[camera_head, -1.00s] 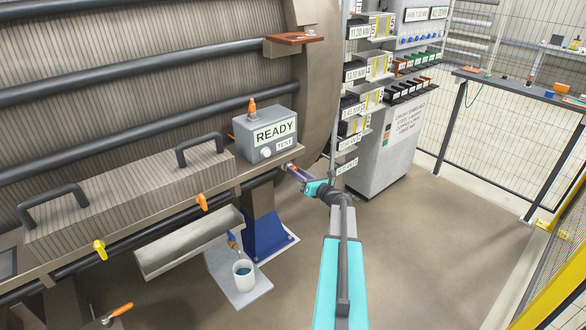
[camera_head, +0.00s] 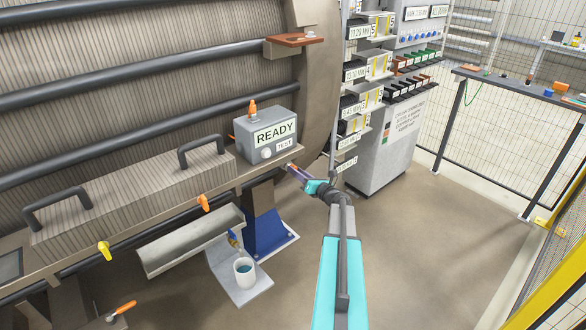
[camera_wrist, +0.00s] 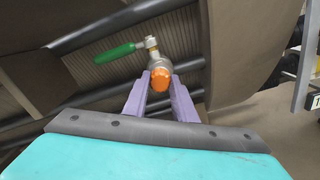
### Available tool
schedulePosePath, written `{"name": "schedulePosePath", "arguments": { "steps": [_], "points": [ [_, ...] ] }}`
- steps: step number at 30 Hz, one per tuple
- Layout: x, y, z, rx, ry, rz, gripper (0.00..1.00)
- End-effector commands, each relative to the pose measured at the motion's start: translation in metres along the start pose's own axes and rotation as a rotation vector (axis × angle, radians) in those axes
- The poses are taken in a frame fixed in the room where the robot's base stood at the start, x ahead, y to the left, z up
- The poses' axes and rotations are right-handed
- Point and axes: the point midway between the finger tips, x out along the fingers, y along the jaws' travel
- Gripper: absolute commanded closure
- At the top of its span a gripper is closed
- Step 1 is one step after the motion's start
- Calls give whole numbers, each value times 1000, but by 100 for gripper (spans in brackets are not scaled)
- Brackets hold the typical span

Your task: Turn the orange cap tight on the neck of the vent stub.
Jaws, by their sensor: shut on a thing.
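In the wrist view the orange cap (camera_wrist: 160,80) sits at the end of the metal vent stub (camera_wrist: 155,58), in line with it. My gripper (camera_wrist: 161,88) has its two purple fingers on either side of the cap and is shut on it. I cannot see the thread or tell how tight the cap sits. In the head view my gripper (camera_head: 292,170) reaches to the edge of the beam below the READY box. The cap is too small to make out clearly there.
A green-handled valve lever (camera_wrist: 115,53) stands out left of the stub. The grey READY box (camera_head: 266,135) is just above my gripper. A trough (camera_head: 192,243) and a white cup (camera_head: 244,271) are lower left. Open floor (camera_head: 420,260) lies to the right.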

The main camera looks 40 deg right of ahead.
Motion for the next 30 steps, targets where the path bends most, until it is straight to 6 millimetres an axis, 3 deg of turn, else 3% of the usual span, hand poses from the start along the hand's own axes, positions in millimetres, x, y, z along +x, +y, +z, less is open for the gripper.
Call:
{"name": "schedulePosePath", "arguments": {
  "steps": [6, 7, 11, 23, 30],
  "points": [
    [0, 0, 2, 64, 0, -1, 100],
    [0, 0, 1, 69, 0, -1, 74],
    [0, 0, 0, 66, -1, -1, 54],
    [-3, 0, 0, 63, 0, -1, 54],
    [-19, 0, -1, 63, -1, 0, 54]
  ]
}}
